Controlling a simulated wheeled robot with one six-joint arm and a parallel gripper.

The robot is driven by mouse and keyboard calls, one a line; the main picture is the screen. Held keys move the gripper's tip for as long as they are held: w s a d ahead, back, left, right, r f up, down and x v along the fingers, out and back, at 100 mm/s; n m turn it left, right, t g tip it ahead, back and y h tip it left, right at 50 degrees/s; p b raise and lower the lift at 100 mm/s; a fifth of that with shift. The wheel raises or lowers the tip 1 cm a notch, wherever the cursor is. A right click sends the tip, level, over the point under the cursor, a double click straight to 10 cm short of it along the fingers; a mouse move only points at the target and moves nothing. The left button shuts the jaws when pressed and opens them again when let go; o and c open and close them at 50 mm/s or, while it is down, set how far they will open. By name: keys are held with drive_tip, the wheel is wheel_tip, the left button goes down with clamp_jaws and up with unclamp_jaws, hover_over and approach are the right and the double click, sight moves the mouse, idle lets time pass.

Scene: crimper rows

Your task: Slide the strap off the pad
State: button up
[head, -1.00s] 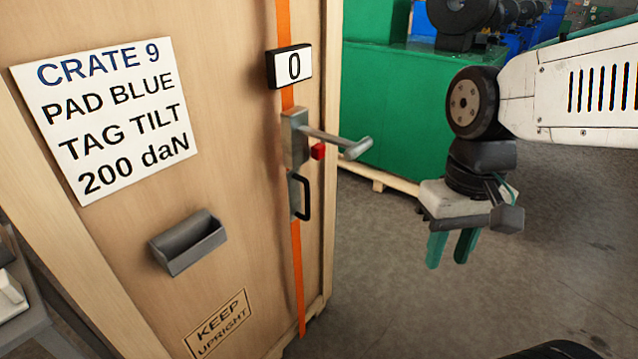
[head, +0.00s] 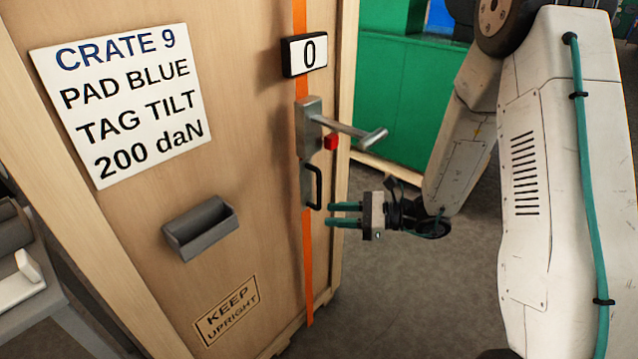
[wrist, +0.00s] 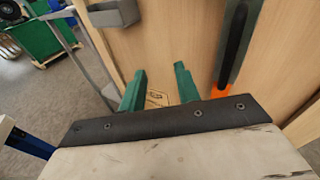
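The orange strap (head: 308,262) runs vertically down the front of the wooden crate (head: 265,100). It passes behind a display reading 0 (head: 304,55) and a grey tensioner (head: 309,125) with a lever sticking out to the right. Below is a grey plate with a black handle (head: 319,187). No pad can be made out. My gripper (head: 328,214) is level, its teal fingers pointing left at the crate, just right of the strap below the handle. In the wrist view my gripper (wrist: 160,68) is open and empty. The black handle (wrist: 233,45) and strap (wrist: 231,92) lie right of its fingers.
A red block (head: 331,142) sits beside the tensioner. A white label (head: 125,100) reads CRATE 9, PAD BLUE, TAG TILT, 200 daN. A grey bin (head: 200,228) is fixed to the crate. A grey bench (head: 45,310) stands at the left.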

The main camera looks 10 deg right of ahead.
drive_tip(key=w+d+m+t+h, duration=0.2)
drive_tip(key=w+d+m+t, duration=0.25)
drive_tip(key=w+t, duration=0.2)
drive_tip(key=shift+m+g, duration=0.25)
drive_tip(key=x, duration=0.8)
drive_tip(key=shift+w+a+r, duration=0.1)
drive_tip(key=shift+a+r, duration=0.15)
clamp_jaws()
